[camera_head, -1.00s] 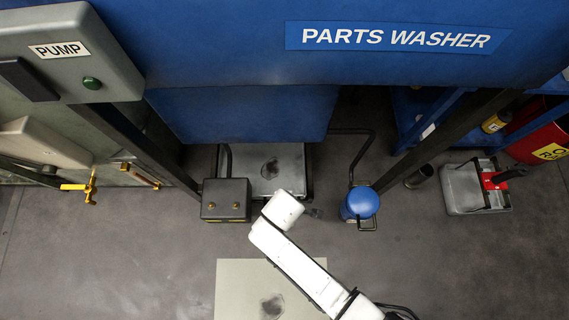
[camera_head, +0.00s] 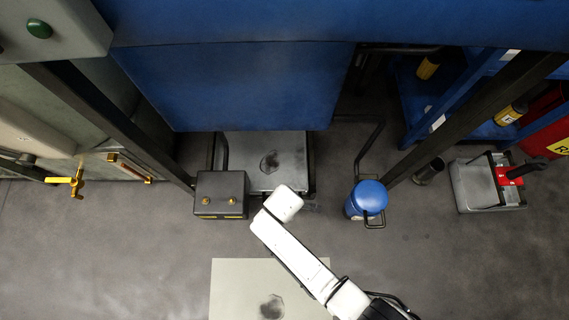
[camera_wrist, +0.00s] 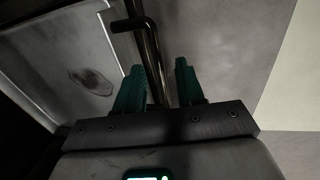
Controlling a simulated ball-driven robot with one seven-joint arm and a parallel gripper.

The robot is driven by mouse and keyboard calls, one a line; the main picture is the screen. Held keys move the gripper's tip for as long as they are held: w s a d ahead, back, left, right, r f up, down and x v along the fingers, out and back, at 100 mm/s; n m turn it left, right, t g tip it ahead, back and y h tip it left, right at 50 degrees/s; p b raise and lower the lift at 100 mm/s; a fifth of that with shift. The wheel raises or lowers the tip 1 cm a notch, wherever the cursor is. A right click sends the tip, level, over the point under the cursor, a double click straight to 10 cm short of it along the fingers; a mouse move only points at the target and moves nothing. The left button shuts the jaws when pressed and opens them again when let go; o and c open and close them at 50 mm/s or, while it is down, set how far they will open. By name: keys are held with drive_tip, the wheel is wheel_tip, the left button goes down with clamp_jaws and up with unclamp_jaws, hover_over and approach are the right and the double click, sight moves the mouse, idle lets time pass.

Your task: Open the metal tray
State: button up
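The metal tray (camera_head: 290,150) is a grey flat pan with a dark stain, low under the blue machine. Its stained surface also fills the left of the wrist view (camera_wrist: 60,62). A black bent bar (camera_wrist: 152,55) runs along the tray's edge in the wrist view, with a short arm turned left at its top. My gripper (camera_wrist: 160,85) has two green fingers, apart, with the bar appearing between them. I cannot tell whether either finger touches it. In the head view my white arm reaches to the tray's front edge and hides most of the gripper.
A dark box with two brass knobs (camera_head: 221,194) stands left of the tray's front. A blue-lidded can (camera_head: 368,198) stands to the right. A pale sheet (camera_head: 240,290) lies on the floor in front. A grey bin (camera_head: 478,185) is farther right.

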drive_tip(key=shift+c, duration=0.5)
clamp_jaws()
